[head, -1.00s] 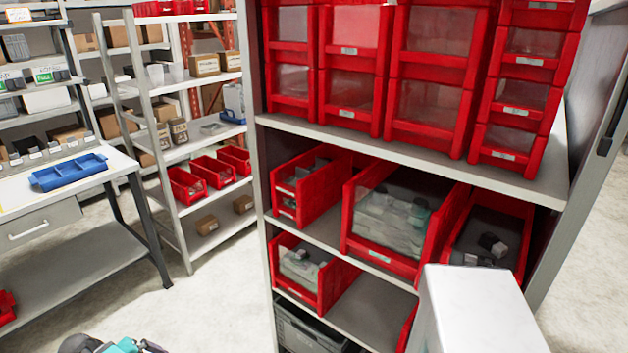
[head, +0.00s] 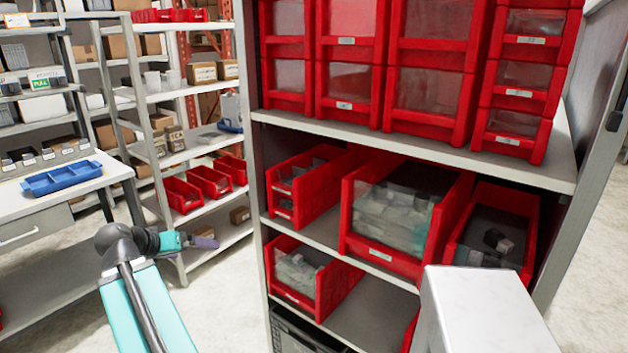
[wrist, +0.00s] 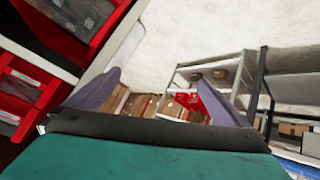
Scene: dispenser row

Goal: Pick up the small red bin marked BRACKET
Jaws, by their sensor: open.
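Several open red bins stand on the shelf unit at the right of the head view. No label is legible, so I cannot tell which is marked BRACKET. A narrow red bin (head: 318,203) is at the left of the middle shelf, beside a larger red bin (head: 430,250) and another bin (head: 525,215) at the right. A small red bin (head: 338,288) with pale contents sits on the lower shelf. My gripper (head: 205,243) is left of the shelf unit, apart from all bins. In the wrist view its purple fingers (wrist: 158,80) are spread with nothing between them.
Closed red drawers (head: 430,95) fill the top shelf. A white block-like shape (head: 480,310) hides part of the lower right. A blue tray (head: 62,178) lies on the table at left. Another rack (head: 200,205) with small red bins stands behind my gripper. Floor between is open.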

